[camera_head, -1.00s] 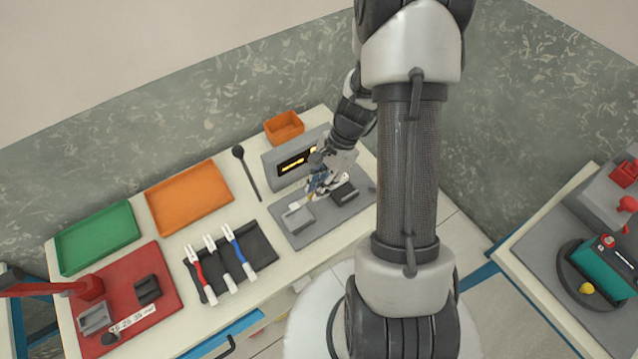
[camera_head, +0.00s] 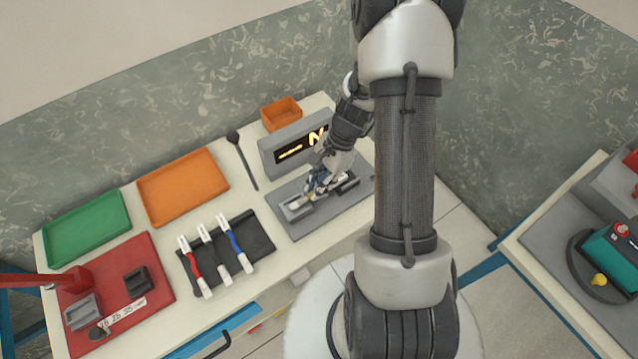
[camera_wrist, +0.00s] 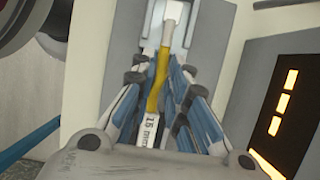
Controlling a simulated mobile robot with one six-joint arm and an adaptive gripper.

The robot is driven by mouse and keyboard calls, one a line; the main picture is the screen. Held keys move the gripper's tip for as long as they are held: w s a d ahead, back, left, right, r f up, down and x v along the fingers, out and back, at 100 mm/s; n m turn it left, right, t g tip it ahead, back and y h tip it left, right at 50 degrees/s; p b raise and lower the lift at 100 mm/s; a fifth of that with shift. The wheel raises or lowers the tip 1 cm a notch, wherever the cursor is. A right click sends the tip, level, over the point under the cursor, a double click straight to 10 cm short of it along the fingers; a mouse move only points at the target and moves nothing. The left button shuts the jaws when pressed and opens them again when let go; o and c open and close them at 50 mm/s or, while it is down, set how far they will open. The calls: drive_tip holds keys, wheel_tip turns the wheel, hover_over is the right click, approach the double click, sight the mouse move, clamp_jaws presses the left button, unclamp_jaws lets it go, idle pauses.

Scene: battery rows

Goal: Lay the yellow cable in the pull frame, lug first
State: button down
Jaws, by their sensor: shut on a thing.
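My gripper (camera_head: 318,183) is shut on the yellow cable (camera_wrist: 161,70), low over the pull frame's grey base plate (camera_head: 305,220). In the wrist view, the cable runs between the blue fingers of my gripper (camera_wrist: 160,88). Its far end, a pale lug (camera_wrist: 172,14), lies in the slot of a light grey clamp block (camera_wrist: 180,48); whether it touches the slot floor I cannot tell. A white tag (camera_wrist: 149,134) reading about "15 mm" sits at the near end. In the head view, my gripper hides most of the cable.
The frame's lit display (camera_head: 300,145) stands close behind my gripper. Red, black and blue cables lie on a dark mat (camera_head: 262,240) to the left. An orange tray (camera_head: 182,187), a green tray (camera_head: 86,228) and a red board (camera_head: 150,262) lie farther left. A dark spoon-like tool (camera_head: 246,165) lies between.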

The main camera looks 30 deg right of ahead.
drive_tip(key=shift+f, duration=0.25)
drive_tip(key=c, duration=1.5)
unclamp_jaws()
drive_tip(key=v, duration=1.2)
drive_tip(key=shift+r, duration=0.1)
